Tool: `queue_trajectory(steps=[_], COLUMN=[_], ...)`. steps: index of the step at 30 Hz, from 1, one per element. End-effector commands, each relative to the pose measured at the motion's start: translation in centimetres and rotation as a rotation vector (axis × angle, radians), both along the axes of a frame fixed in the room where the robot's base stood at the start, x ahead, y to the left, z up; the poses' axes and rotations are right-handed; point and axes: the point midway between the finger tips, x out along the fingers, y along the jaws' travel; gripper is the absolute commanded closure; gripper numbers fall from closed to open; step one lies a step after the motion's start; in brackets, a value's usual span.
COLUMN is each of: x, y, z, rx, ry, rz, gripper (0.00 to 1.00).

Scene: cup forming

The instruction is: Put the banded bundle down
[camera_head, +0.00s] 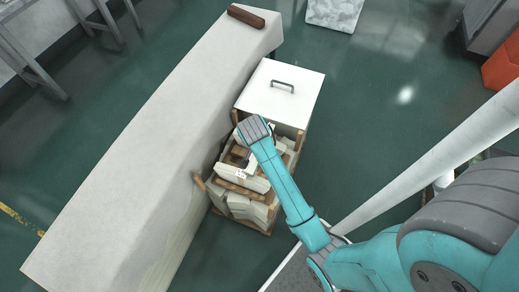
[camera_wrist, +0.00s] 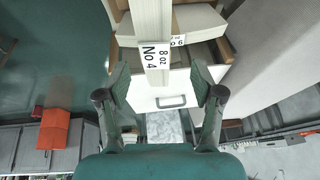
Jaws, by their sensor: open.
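A pale banded bundle with a white tag reading "8 oz No 4" (camera_wrist: 153,22) is at the top middle of the wrist view. It lies between and beyond the tips of my gripper (camera_wrist: 159,72). The two dark fingers are spread wide, with a gap on each side of the bundle. In the head view, a white bundle with a small tag (camera_head: 255,184) lies over the wooden crate (camera_head: 247,228), beneath the end of my arm. My arm hides part of the crate there. Another tagged stack (camera_wrist: 197,20) shows beside the bundle in the wrist view.
The crate holds several pale stacks, some tilted. A white box with a grey handle (camera_head: 289,103) stands at its far side. A long pale block (camera_head: 135,140) runs close along its left, with a brown bar (camera_head: 246,16) on top. Green floor is clear to the right.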

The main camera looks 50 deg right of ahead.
Motion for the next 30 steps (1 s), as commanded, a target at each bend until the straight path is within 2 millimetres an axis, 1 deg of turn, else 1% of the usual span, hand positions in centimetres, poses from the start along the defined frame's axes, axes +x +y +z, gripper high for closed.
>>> queue_trajectory(steps=[1, 3, 11, 18, 21, 25, 30], x=[0.2, 0.4, 0.7, 1.0, 1.2, 1.3, 1.3], y=[-0.3, -0.6, -1.2, -2.3, -2.6, -2.7, -2.7], z=[-0.8, -1.6, -3.2, -6.3, -7.2, -7.6, -7.6], rx=[0.0, 0.001, 0.002, 0.002, 0.002, 0.002, 0.001], ry=[0.002, 0.002, 0.001, 0.002, 0.002, 0.001, 0.0], rz=[-0.001, -0.002, -0.001, -0.001, -0.001, 0.0, 0.0], gripper=[0.33, 0.33, 0.33, 0.33, 0.33, 0.33, 0.33])
